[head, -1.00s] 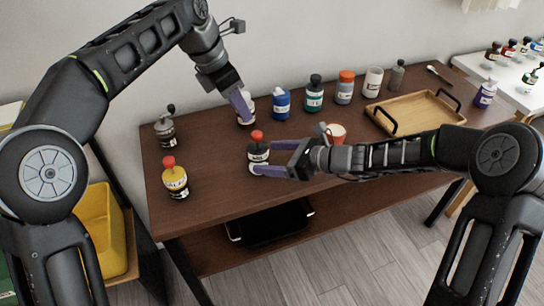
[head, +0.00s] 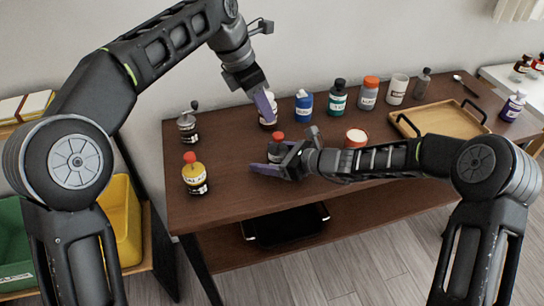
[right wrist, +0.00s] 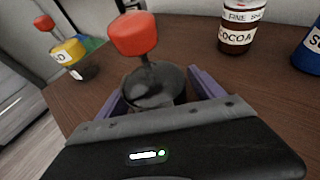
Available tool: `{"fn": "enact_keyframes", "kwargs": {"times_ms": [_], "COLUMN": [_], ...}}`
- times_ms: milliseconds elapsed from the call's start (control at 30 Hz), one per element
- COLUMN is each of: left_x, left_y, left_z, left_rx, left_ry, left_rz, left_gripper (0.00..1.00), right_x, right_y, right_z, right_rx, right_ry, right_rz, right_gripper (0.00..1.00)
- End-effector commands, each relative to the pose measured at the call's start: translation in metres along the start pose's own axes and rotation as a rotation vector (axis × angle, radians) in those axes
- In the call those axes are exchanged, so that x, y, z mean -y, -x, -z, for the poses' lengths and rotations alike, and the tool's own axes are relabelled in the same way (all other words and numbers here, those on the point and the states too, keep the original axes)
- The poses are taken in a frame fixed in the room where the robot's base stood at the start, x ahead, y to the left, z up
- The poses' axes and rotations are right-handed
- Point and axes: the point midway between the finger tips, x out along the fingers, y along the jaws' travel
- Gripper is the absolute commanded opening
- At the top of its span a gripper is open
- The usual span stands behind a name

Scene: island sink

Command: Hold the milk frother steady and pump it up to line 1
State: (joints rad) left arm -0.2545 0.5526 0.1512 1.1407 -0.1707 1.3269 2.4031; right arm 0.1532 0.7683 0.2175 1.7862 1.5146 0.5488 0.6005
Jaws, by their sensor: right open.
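A dark pot with a red knob on a rod (head: 277,137), which I take for the milk frother, stands upright on the brown table. In the right wrist view, its dark lid (right wrist: 152,88) lies between the purple fingers, with the red knob (right wrist: 134,34) above. My right gripper (head: 268,160) is open around its body; contact is unclear. The frother's lower part and label are mostly hidden. My left gripper (head: 266,106) points down behind the frother, overlapping the cocoa jar (head: 268,122) in the head view. Its finger gap is not visible.
A yellow pot with a red knob (head: 195,175) and a grinder-like jar (head: 188,125) stand left. Blue (head: 303,106), green (head: 338,98) and orange-lidded (head: 368,94) bottles line the back. A red-and-white cup (head: 355,138) is behind my right forearm. A wooden tray (head: 442,119) stands right.

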Motion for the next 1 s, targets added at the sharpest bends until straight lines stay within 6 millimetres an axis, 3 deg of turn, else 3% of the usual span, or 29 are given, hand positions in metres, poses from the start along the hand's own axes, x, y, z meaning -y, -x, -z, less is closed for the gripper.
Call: {"fn": "enact_keyframes", "kwargs": {"times_ms": [167, 933, 967, 1000], "left_x": [0.0000, 0.0000, 0.0000, 0.0000], "left_y": [0.0000, 0.0000, 0.0000, 0.0000], "left_z": [0.0000, 0.0000, 0.0000, 0.0000], "left_rx": [0.000, 0.000, 0.000, 0.000], "left_ry": [0.000, 0.000, 0.000, 0.000], "left_rz": [0.000, 0.000, 0.000, 0.000], "left_gripper": [0.36, 0.36, 0.36, 0.36], "right_x": [0.0001, 0.0002, 0.0002, 0.0002], "right_y": [0.0003, 0.0005, 0.0005, 0.0005], "right_z": [0.0001, 0.0003, 0.0003, 0.0003], "right_rx": [0.000, 0.000, 0.000, 0.000], "right_ry": [0.000, 0.000, 0.000, 0.000], "right_rz": [0.000, 0.000, 0.000, 0.000], "right_gripper": [0.71, 0.08, 0.51, 0.48]}}
